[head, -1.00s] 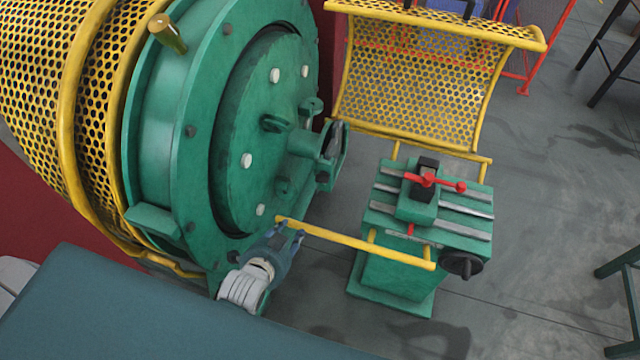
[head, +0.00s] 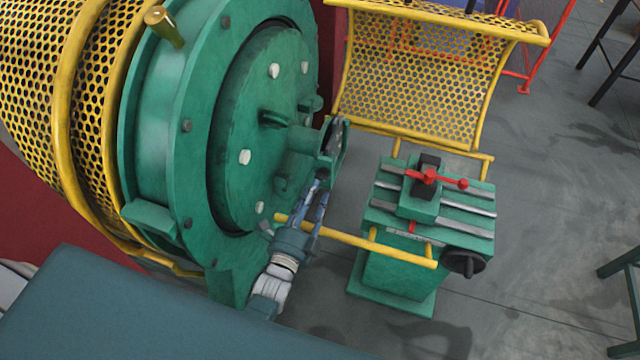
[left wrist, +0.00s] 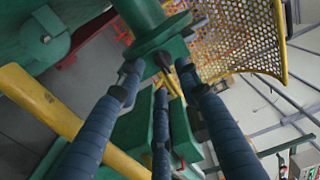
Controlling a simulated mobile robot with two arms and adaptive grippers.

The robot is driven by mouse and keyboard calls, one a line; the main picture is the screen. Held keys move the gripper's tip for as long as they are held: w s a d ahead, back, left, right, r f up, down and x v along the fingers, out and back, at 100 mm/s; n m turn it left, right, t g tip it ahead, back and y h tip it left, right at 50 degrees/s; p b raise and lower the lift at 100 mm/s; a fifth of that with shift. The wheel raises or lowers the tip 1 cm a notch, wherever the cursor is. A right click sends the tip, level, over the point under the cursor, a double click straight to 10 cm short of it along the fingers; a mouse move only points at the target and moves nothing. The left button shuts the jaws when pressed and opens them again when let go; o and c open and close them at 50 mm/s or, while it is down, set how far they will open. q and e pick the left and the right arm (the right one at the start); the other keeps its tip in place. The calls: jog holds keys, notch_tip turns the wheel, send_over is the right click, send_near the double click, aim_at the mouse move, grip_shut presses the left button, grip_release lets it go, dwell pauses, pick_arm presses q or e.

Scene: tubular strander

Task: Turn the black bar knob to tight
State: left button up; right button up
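My left gripper (head: 320,190) has blue fingers and reaches up to the underside of the green bracket (head: 328,150) on the drum's hub. In the left wrist view the fingers (left wrist: 158,78) are spread apart, with a gap between their tips. A small dark piece, perhaps the black bar knob (left wrist: 163,60), shows between the tips under the green bracket (left wrist: 160,32). In the head view this dark piece is small and partly hidden by the fingers, so its turn position cannot be told. I cannot tell whether the fingers touch it. My right gripper is out of view.
A yellow rail (head: 360,243) runs close beside my left gripper. A green pedestal (head: 395,275) with a red-handled clamp (head: 430,178) and a black handwheel (head: 464,263) stands to the right. A yellow mesh guard (head: 420,80) is behind.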

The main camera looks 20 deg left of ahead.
aim_at(322, 175)
pick_arm(q)
jog(key=w+b, duration=0.1)
jog(key=w, duration=0.4)
jog(key=shift+d, duration=0.1)
grip_shut()
